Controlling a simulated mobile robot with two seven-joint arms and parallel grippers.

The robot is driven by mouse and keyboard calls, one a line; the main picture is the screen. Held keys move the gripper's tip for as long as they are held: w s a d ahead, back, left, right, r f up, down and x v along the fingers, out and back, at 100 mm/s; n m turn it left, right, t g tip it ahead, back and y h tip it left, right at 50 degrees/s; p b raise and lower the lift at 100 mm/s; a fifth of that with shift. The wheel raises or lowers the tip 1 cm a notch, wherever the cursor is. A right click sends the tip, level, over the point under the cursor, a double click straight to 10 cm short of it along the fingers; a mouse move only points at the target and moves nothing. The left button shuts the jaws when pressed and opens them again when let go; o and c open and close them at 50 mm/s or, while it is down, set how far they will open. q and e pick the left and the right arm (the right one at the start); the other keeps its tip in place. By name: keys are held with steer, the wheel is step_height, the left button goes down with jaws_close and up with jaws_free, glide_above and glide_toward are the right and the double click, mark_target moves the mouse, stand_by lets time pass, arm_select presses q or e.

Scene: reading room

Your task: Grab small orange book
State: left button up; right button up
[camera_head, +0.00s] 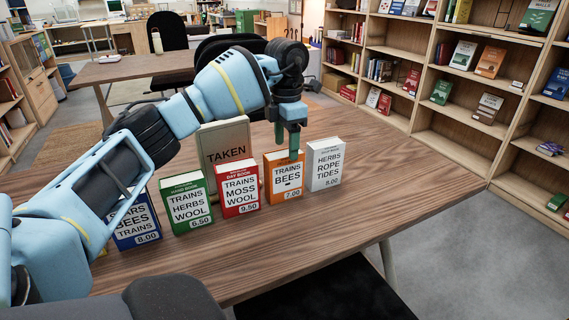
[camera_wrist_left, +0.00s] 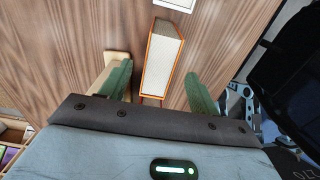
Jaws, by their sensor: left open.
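The small orange book (camera_head: 284,182) stands upright on the wooden table, marked "TRAINS BEES 7.00". In the left wrist view the orange book (camera_wrist_left: 162,62) shows from above, between two green fingers. My left gripper (camera_head: 289,145) is at the top of the orange book in the head view. In the left wrist view my left gripper (camera_wrist_left: 155,88) is open, its fingers on either side of the book with gaps. I cannot tell whether a finger touches it. My right gripper is not in view.
A white book (camera_head: 325,164) stands right of the orange one, and a red book (camera_head: 238,189) to its left. Green (camera_head: 187,203) and blue (camera_head: 137,222) books stand farther left. A "TAKEN" board (camera_head: 226,146) stands behind. The table (camera_head: 400,190) is clear to the right.

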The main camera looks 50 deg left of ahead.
mark_target(285, 153)
arm_select(q)
steer(key=shift+s+a+f+b, duration=0.15)
steer(key=shift+f+b, duration=0.15)
steer(key=shift+f, duration=1.4)
steer(key=shift+s+d+f+b, duration=0.1)
steer(key=shift+f+b, duration=0.15)
steer(key=shift+f, duration=1.45)
steer(key=c, duration=1.2)
steer(key=shift+r, duration=0.1)
steer(key=shift+w+r+p, duration=0.1)
steer(key=shift+r+p, duration=0.25)
steer(key=shift+r, duration=1.2)
steer(key=shift+s+r, duration=0.2)
steer(key=shift+r, duration=0.1)
steer(key=s+d, duration=0.7)
steer(key=s+d+r, duration=0.1)
steer(key=s+d, duration=0.2)
steer(key=d, duration=0.1)
steer(key=shift+s+d+r+p, duration=0.1)
steer(key=shift+s+d+p, duration=0.15)
steer(key=shift+s+p, duration=0.15)
